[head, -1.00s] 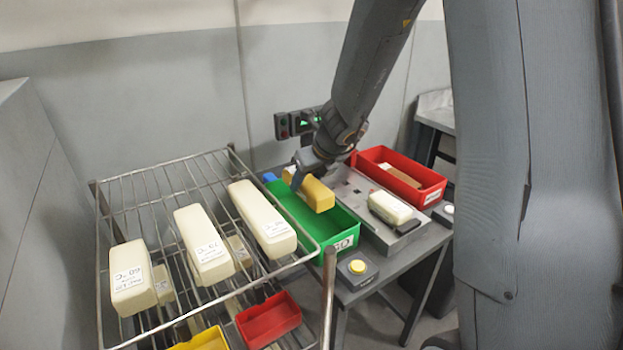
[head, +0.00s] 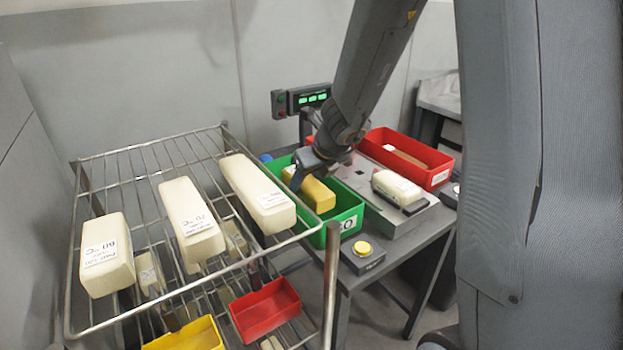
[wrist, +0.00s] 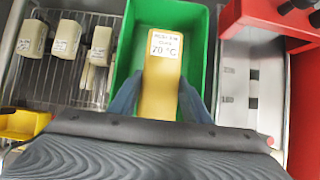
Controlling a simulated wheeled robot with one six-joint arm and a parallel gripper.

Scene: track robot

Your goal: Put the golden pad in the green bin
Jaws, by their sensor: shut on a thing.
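The golden pad (head: 313,194) is a yellow block with a white label reading 70 °C, seen in the wrist view (wrist: 160,85). My gripper (head: 301,180) is shut on it, with a finger on each side in the wrist view (wrist: 160,100). The green bin (head: 347,212) stands on the bench, and its walls show on both sides of the pad in the wrist view (wrist: 194,50). The pad is over or inside the bin's opening; its height above the bin floor cannot be told. The arm hides part of the bin.
A wire rack (head: 150,150) with several cream blocks stands at the left; small red (head: 265,312) and yellow (head: 190,335) bins are below. Right of the green bin are a grey fixture with a cream block (head: 396,187) and a red bin (head: 440,176). A yellow button (head: 362,248) sits in front.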

